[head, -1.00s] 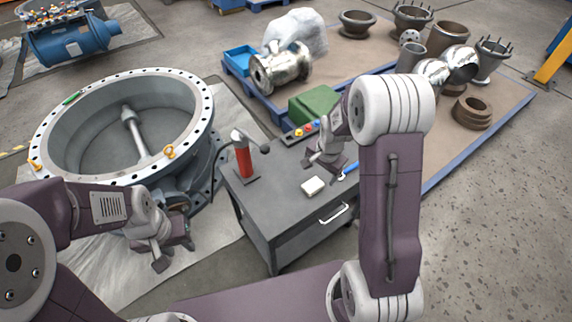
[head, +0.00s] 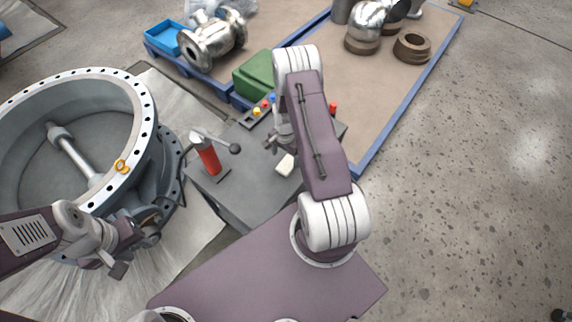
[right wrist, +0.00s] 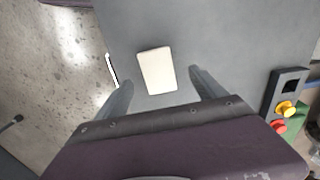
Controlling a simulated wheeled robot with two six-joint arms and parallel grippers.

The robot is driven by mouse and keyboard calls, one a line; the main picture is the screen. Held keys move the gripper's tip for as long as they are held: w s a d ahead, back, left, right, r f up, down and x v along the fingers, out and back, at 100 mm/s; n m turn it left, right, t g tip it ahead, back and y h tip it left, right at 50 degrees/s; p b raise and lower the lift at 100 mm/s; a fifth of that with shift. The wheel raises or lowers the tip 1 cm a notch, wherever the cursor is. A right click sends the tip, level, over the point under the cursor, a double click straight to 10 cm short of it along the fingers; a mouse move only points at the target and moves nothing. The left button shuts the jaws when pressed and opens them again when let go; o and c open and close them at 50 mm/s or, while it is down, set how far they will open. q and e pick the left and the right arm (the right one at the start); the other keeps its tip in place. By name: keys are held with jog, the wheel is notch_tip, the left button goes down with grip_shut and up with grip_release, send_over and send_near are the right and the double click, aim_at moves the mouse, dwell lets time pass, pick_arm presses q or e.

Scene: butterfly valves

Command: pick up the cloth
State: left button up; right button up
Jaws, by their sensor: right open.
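The cloth is a small cream-white folded rectangle (head: 285,166) lying flat on the grey cart top (head: 243,190), partly hidden by my right arm in the head view. My right gripper (head: 273,143) is just beyond it and above the cart. In the right wrist view, the cloth (right wrist: 156,70) shows between the two spread fingers of my open right gripper (right wrist: 161,78). It lies below them, with nothing held. My left gripper (head: 135,254) hangs beside the big valve ring at the left, its fingers apart and empty.
On the cart are a red cylinder tool (head: 208,158) with a ball-ended lever and a button box (head: 256,112). The button box also shows at the right in the wrist view (right wrist: 284,104). A large flanged valve (head: 140,150) stands left. A green box (head: 256,75) is behind. Floor at right is clear.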

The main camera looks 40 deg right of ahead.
aim_at(287, 164)
jog(key=f, duration=0.4)
jog(key=shift+s+d+f, duration=0.2)
jog(key=shift+d+f, duration=0.15)
jog(key=shift+f, duration=0.05)
jog(key=shift+w+f, duration=0.15)
jog(key=shift+f, duration=0.25)
jog(key=shift+r, duration=0.1)
jog(key=c, duration=1.4)
jog(key=shift+r, duration=0.55)
jog(key=shift+c, duration=0.2)
notch_tip(287, 164, up, 3)
jog(key=shift+r, duration=0.1)
jog(key=s+d+r, duration=0.6)
jog(key=s+d, duration=0.2)
jog(key=shift+s+r, duration=0.35)
jog(key=shift+s, duration=0.05)
jog(key=o, duration=0.8)
jog(key=c, duration=0.7)
jog(key=shift+o, duration=0.2)
